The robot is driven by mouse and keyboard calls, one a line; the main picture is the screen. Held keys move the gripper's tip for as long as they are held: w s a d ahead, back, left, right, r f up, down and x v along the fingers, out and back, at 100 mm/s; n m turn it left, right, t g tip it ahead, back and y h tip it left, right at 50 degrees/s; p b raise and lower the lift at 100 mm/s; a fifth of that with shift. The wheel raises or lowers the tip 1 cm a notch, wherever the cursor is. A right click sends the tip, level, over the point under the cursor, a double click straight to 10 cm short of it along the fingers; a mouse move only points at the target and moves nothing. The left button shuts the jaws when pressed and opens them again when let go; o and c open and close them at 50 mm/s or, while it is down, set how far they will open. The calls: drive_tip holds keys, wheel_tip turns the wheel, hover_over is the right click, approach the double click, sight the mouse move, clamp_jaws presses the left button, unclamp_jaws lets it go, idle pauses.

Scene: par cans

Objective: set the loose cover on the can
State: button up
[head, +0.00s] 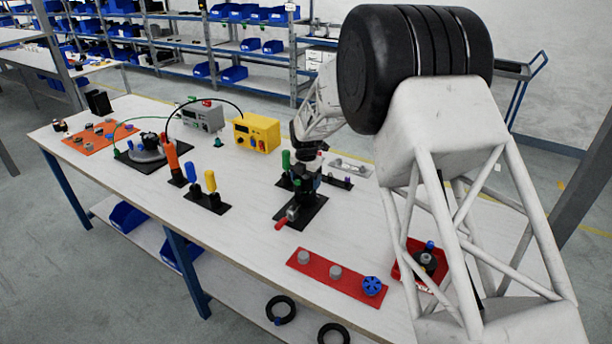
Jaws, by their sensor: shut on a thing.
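My gripper (304,181) points down over a black base plate (313,212) near the middle of the bench. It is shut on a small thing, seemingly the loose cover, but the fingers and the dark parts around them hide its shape. A green upright handle (286,159) stands just left of the gripper, and a red handle (281,224) lies low at the plate's front. I cannot tell for certain which thing is the can. I cannot tell whether the held thing touches anything below it.
A red strip (317,273) with grey cylinders and a blue lobed knob (372,286) lies at the front edge. A red tray (407,274) is partly behind my arm. Orange and yellow handles stand to the left, with a yellow box (257,132) behind. Bare bench lies left of the red strip.

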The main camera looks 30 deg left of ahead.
drive_tip(key=shift+f, duration=0.65)
drive_tip(key=shift+f, duration=0.2)
idle(0.7)
drive_tip(key=o, duration=0.5)
drive_tip(key=shift+o, duration=0.2)
drive_tip(key=shift+o, duration=1.3)
drive_tip(key=shift+r, duration=0.1)
drive_tip(key=shift+r, duration=3.8)
